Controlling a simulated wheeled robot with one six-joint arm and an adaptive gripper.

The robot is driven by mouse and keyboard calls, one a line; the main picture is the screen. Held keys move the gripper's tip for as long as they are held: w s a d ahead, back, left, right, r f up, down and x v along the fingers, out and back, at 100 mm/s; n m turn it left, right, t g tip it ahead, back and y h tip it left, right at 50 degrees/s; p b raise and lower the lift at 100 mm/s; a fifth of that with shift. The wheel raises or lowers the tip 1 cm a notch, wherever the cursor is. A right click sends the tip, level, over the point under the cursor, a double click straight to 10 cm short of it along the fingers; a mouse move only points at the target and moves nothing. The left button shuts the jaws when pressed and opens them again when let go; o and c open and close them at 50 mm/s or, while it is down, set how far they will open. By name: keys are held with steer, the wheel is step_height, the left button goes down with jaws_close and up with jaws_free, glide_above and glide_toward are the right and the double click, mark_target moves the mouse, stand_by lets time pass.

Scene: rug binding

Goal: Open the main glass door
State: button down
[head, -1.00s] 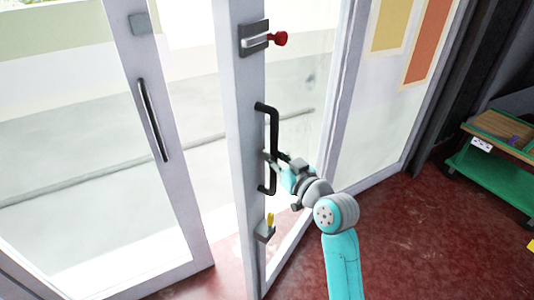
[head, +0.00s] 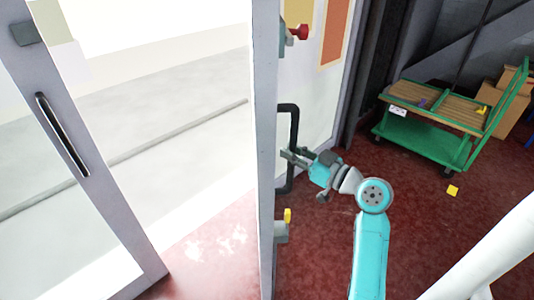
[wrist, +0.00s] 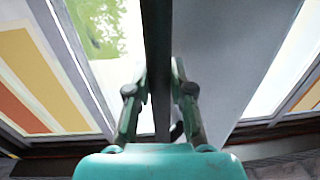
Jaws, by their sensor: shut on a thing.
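The main glass door (head: 264,130) has a light grey frame and stands swung open, seen nearly edge-on in the head view. Its black bar handle (head: 294,125) is on the door's right face. My gripper (head: 287,156) is shut on the handle at about its middle. In the wrist view, the dark handle (wrist: 157,60) runs between the fingers of my gripper (wrist: 158,105). A latch with a red knob (head: 299,32) is above the handle. A lower lock with a yellow tab (head: 287,215) is below it.
A second door leaf (head: 95,200) with a dark handle stands at left. An open gap with bright floor lies between the leaves. A green cart (head: 430,125) stands at right, with cardboard boxes (head: 505,98) behind it. A small yellow block (head: 453,190) lies on the red floor.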

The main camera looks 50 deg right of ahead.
steer(key=shift+s+d, duration=0.55)
steer(key=shift+d, duration=0.25)
steer(key=shift+s+d, duration=0.55)
steer(key=shift+d, duration=0.3)
steer(key=shift+s+d, duration=0.55)
steer(key=shift+d, duration=0.25)
steer(key=c, duration=1)
jaws_free()
steer(key=shift+r, duration=0.1)
step_height(320, 180, up, 10)
steer(key=shift+f, duration=0.1)
